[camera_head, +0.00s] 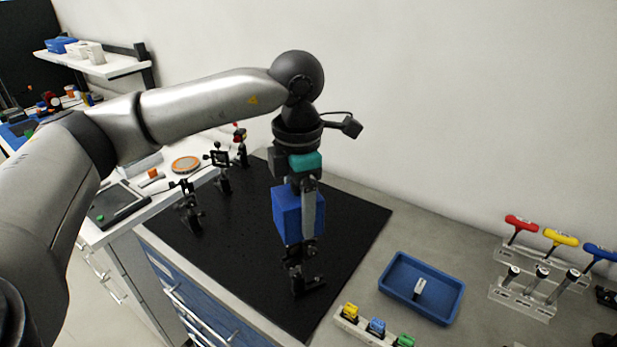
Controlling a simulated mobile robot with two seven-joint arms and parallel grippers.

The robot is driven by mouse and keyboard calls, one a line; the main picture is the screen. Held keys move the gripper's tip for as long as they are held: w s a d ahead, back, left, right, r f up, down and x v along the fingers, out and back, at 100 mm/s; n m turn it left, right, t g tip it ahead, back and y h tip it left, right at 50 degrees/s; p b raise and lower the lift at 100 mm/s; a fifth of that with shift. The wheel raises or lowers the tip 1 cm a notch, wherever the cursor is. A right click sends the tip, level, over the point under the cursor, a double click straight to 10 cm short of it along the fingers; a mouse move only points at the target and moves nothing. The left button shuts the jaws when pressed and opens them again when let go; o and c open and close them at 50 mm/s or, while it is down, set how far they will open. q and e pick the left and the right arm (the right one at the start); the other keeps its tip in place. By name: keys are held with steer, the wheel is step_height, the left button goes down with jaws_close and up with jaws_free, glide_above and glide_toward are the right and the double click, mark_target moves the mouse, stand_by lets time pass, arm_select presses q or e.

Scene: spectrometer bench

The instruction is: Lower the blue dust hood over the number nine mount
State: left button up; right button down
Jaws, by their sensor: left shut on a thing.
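My left gripper (306,198) points down and is shut on the blue dust hood (287,217), a box-shaped cover, with one grey finger against its near side. The hood is upright over the black mat (235,268). A black mount (305,282) stands on the mat just below the hood in the picture. The mount's lower part shows; I cannot tell whether its top is inside the hood or behind it. No number can be read on it. My right gripper is not in view.
Several other black mounts (187,207) stand on the mat to the left. A blue tray (399,268) with a small white item lies to the right. Red, yellow and blue-handled tools (521,225) stand in a rack at far right. A wall rises behind.

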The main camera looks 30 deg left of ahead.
arm_select(q)
steer(key=shift+w+a+r+n, duration=0.2)
steer(key=shift+w+r+n, duration=0.15)
steer(key=shift+n, duration=0.35)
steer(key=shift+s, duration=0.1)
steer(key=shift+f+b, duration=2.1)
steer(key=shift+f, duration=0.35)
steer(key=shift+f, duration=0.15)
steer(key=shift+f+b, duration=1.6)
steer(key=shift+f, duration=0.15)
